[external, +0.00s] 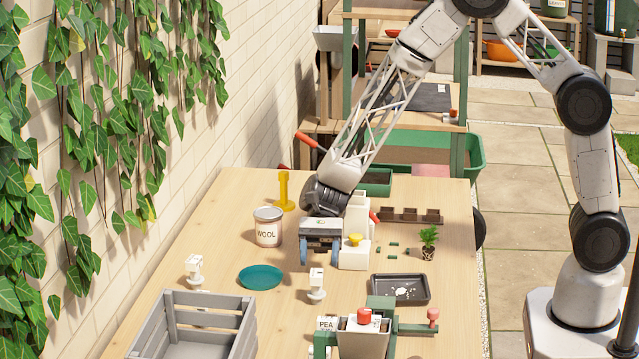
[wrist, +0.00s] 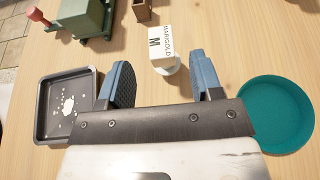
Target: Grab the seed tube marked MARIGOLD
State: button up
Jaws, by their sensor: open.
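The MARIGOLD seed tube (wrist: 174,46) shows in the wrist view as a white block with black lettering on a pale rounded base. It stands on the table just past my fingertips, roughly in line with the gap between them. In the external view it appears to be the small white piece (external: 316,281) between the teal saucer and the black tray; its lettering is not readable there. My gripper (external: 314,262) is above the table just behind it, with blue fingers pointing down. In the wrist view my gripper (wrist: 160,68) is open, and nothing is between the fingers.
The teal saucer (external: 260,277) lies left of the tube and the black tray (external: 400,289) right of it. Another white piece (external: 195,270) stands farther left. A grey crate (external: 195,318) and a green device (external: 381,303) stand in front. The WOOL tin (external: 268,228) is behind.

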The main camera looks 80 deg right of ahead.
aim_at(317, 271)
jog(key=shift+a, duration=0.2)
jog(key=shift+x, duration=2.55)
jog(key=shift+w, duration=0.1)
jog(key=c, duration=1.1)
jog(key=shift+r, duration=0.1)
jog(key=shift+r, duration=1.7)
jog(key=s+d, duration=0.1)
jog(key=s, duration=0.4)
jog(key=s+d+r, duration=0.1)
jog(key=s, duration=0.4)
jog(key=s+d, duration=0.2)
jog(key=s, duration=0.3)
jog(key=shift+s+r, duration=0.25)
